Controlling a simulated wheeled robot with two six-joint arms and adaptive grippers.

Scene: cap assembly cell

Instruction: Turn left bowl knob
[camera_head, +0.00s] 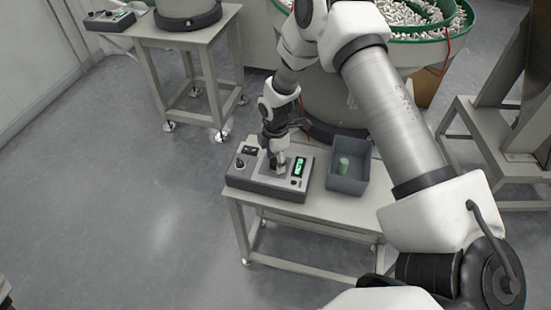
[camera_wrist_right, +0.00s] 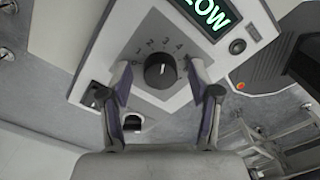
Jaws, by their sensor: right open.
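A grey control box (camera_head: 265,184) stands on the table in front of the green-rimmed bowl (camera_head: 458,22). Its round black knob (camera_wrist_right: 160,71) shows in the right wrist view, with a numbered scale around it. The green display (camera_wrist_right: 212,14) reads LOW. My right gripper (camera_head: 278,166) points down over the box and hides the knob in the head view. In the right wrist view its open fingers (camera_wrist_right: 160,74) straddle the knob, one on each side, with visible gaps. I cannot tell whether they reach down to knob height. My left gripper is not in view.
A grey bin (camera_head: 348,184) holding a green cylinder (camera_head: 343,164) stands right of the box. A second table (camera_head: 186,38) at upper left carries another control box (camera_head: 110,20). My right arm crosses the right side. The floor at left is clear.

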